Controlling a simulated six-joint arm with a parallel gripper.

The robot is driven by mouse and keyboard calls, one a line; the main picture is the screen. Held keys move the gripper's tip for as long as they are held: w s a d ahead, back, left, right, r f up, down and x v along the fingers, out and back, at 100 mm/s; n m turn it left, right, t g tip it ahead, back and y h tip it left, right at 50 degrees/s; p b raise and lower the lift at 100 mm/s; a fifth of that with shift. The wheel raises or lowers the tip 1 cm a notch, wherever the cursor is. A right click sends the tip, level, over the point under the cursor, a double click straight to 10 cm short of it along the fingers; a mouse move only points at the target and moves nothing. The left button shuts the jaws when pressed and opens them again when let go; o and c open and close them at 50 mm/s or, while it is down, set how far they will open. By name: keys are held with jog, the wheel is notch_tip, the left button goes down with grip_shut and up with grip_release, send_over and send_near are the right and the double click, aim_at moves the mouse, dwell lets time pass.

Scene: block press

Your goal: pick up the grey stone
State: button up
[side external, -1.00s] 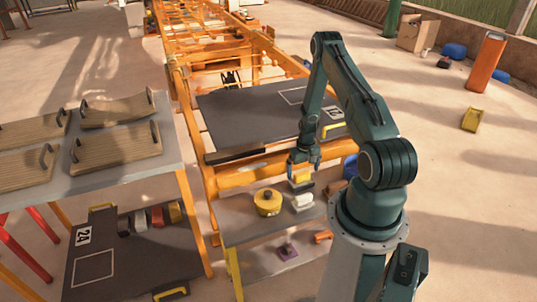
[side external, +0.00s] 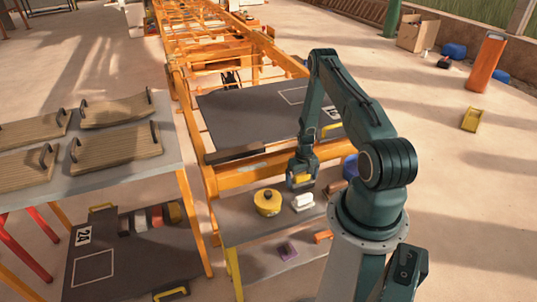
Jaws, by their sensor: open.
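My gripper (side external: 302,180) points down over the shelf beside the conveyor frame, with its jaws open. A yellow thing (side external: 301,178) shows between or just behind the jaws; I cannot tell if they touch it. A pale grey-white block (side external: 303,202) sits on the shelf just in front of the gripper, apart from it. A small grey block (side external: 156,216) also stands in a row of coloured blocks on the dark board at lower left. I cannot tell which of these is the grey stone.
A round yellow pot (side external: 267,203) stands left of the pale block. A purple block (side external: 287,250) and an orange one (side external: 322,237) lie on the lower level. A dark panel (side external: 250,115) lies behind the gripper. Wooden trays (side external: 115,145) cover the left table.

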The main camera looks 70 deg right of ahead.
jog(key=shift+c, duration=0.4)
jog(key=c, duration=0.9)
jog(key=shift+r, duration=0.15)
jog(key=shift+c, duration=0.2)
notch_tip(320, 180, up, 20)
dwell(0.3)
